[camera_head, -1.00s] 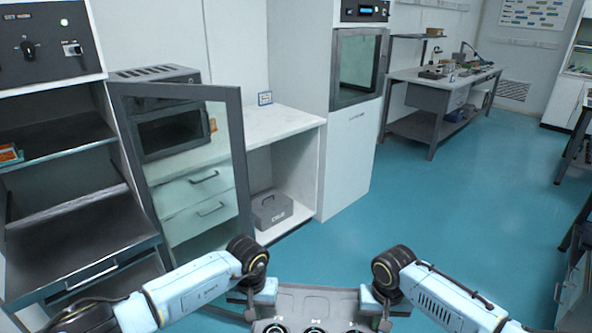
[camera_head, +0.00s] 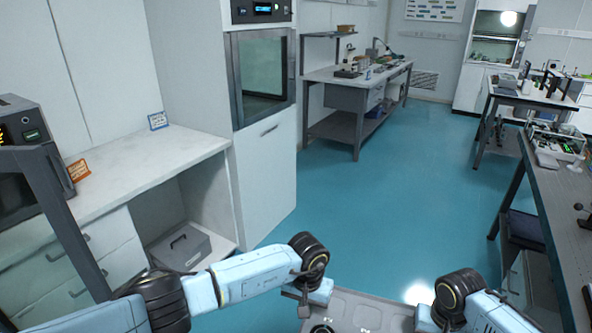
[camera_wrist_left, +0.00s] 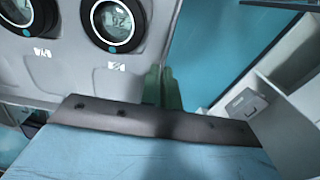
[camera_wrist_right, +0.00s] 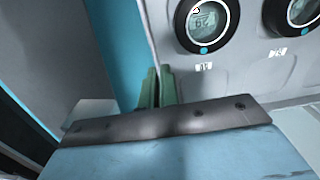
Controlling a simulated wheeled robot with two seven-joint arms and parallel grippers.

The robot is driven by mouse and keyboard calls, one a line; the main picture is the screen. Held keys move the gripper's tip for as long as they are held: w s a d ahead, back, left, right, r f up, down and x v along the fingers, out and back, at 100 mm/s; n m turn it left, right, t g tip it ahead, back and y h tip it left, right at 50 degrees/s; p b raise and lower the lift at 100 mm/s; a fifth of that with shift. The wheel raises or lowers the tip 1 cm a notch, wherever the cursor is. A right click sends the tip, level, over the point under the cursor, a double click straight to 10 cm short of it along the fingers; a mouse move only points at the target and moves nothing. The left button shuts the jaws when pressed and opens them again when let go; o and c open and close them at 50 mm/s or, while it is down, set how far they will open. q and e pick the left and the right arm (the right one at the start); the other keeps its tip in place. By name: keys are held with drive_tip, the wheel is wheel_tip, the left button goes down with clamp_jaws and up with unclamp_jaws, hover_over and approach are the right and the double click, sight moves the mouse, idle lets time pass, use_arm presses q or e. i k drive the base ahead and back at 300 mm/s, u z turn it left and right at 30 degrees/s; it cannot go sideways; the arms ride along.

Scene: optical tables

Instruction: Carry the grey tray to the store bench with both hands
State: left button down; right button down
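The grey tray (camera_head: 368,314) is at the bottom edge of the head view, held in front of me, with its near part cut off. My left gripper (camera_head: 308,300) is at its left end and my right gripper (camera_head: 426,318) at its right end. In the left wrist view the green fingers (camera_wrist_left: 163,88) close on the tray's edge; the right wrist view shows the same with the right fingers (camera_wrist_right: 158,88). Round black items with glassy tops (camera_wrist_left: 113,22) sit in the tray. I cannot tell which bench is the store bench.
A tall cabinet (camera_head: 262,150) follows. A workbench (camera_head: 335,75) is at the back. Dark tables (camera_head: 565,200) line the right. The blue floor (camera_head: 400,185) between is clear.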

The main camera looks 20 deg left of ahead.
sight(164, 154)
drive_tip(key=i, duration=1.1)
drive_tip(key=u, duration=0.8)
drive_tip(key=i, duration=0.7)
drive_tip(key=u, duration=0.95)
drive_tip(key=i, duration=0.45)
drive_tip(key=u, duration=0.4)
